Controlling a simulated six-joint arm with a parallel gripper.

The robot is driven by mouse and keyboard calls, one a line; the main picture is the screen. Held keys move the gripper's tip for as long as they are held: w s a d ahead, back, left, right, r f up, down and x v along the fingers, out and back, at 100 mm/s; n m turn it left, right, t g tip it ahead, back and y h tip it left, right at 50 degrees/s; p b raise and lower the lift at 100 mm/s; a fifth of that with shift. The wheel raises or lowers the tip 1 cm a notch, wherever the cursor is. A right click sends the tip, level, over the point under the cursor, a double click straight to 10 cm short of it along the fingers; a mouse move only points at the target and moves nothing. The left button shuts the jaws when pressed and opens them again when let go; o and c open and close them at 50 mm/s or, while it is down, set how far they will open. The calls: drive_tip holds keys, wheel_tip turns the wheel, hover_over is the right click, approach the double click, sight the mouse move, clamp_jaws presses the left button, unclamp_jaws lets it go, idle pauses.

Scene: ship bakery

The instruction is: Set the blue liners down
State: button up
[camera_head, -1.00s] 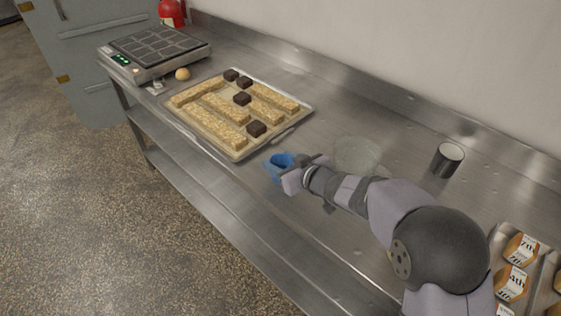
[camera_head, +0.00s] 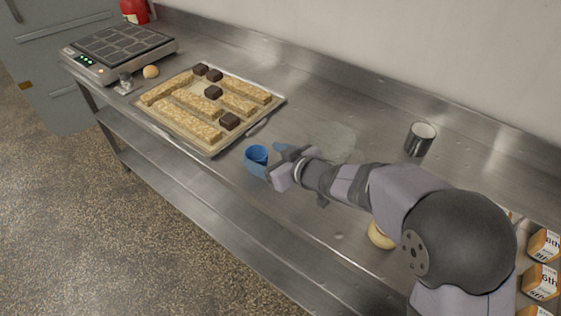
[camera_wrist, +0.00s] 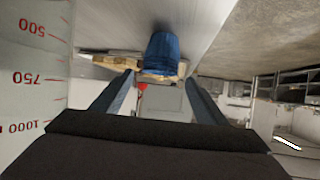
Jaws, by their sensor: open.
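The blue liners (camera_head: 256,156), a small cup-shaped stack, stand upright on the steel counter just right of the tray's near corner. In the wrist view the liners (camera_wrist: 162,52) show ahead, between the lines of the two fingers and apparently beyond their tips. My gripper (camera_head: 276,160) is open just right of the liners, its fingers spread apart. The liners' base and any contact with the counter are partly hidden by the near finger in the head view.
A tray (camera_head: 210,151) of oat bars and dark cubes lies to the left. A clear measuring jug (camera_wrist: 35,75) stands close beside my gripper.

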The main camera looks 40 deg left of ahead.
drive_tip(key=v, duration=0.6)
drive_tip(key=shift+d, duration=0.4)
drive_tip(key=shift+s+r, duration=0.1)
